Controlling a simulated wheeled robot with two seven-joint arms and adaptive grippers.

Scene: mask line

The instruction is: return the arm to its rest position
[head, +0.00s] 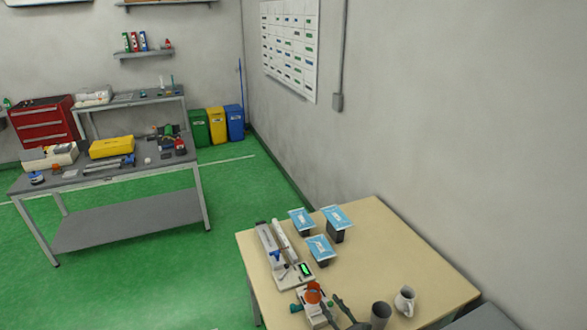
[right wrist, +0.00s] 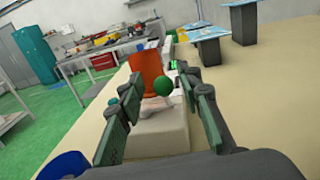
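My right gripper (head: 345,312) is low in the head view, over the front of the cream table (head: 385,243). In the right wrist view its two fingers (right wrist: 162,90) stand apart, with nothing held between them. Beyond and below the fingers is a pale machine (head: 312,315) with an orange part (head: 313,292) and a green ball knob (right wrist: 163,86). I cannot tell from these views whether a finger touches the machine. My left gripper is not in view.
A long pale device (head: 272,248) and several blue packets on dark stands, one here (head: 320,246), are behind the machine. A grey cup (head: 380,314) and white jug (head: 404,301) stand right of the gripper. The wall (head: 410,130) borders the table's right side.

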